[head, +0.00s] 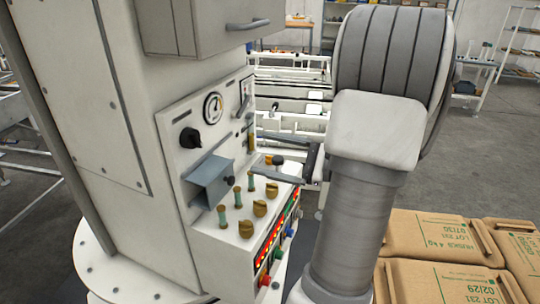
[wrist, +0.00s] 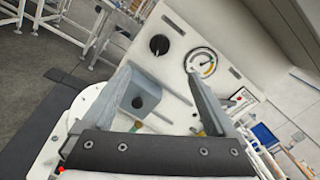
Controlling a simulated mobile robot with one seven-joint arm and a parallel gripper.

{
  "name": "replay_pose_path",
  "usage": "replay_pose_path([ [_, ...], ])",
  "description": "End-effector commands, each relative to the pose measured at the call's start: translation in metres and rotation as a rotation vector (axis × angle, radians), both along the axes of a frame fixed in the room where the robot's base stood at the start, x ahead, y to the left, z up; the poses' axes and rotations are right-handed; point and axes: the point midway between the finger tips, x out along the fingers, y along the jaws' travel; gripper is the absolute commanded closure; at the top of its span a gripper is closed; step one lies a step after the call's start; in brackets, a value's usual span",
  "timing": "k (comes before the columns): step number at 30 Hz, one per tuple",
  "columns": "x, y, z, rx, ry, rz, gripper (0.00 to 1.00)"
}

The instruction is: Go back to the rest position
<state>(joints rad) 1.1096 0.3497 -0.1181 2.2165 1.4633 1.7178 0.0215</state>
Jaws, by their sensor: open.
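My gripper (head: 258,156) is in front of the control panel (head: 172,158) of the white column, partly hidden by my own arm in the head view. In the wrist view, my gripper (wrist: 157,73) has its two grey fingers spread wide with nothing between them. The panel face lies beyond the fingers, tilted in that view. It carries a black knob (wrist: 159,45), a round gauge (wrist: 201,62) and a blue-grey box (wrist: 141,96), which shows behind the left finger. I cannot tell whether a finger touches the panel.
Yellow-brown knobs (head: 245,229) and coloured buttons (head: 265,280) sit on the panel's lower ledge. Brown cartons (head: 425,232) lie at the lower right. A conveyor frame (head: 290,75) stands behind. Open grey floor (head: 475,150) shows at the right.

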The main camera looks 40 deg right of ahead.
Motion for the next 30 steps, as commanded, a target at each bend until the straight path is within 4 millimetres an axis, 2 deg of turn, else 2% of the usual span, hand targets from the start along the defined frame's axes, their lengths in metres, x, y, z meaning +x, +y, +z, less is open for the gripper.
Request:
replay_pose_path([
  [16,0.0,0.0,0.0,0.0,0.0,0.001,0.07],
  [19,0.003,0.008,-0.001,-0.012,0.01,0.026,0.07],
  [20,0.005,0.015,-0.002,-0.022,0.018,0.045,0.07],
  [23,0.016,0.052,-0.008,-0.082,0.063,0.15,0.07],
  [26,0.024,0.106,-0.019,-0.19,0.125,0.306,0.07],
  [27,0.024,0.129,-0.024,-0.243,0.15,0.375,0.07],
  [30,0.019,0.181,-0.039,-0.395,0.199,0.536,0.07],
])
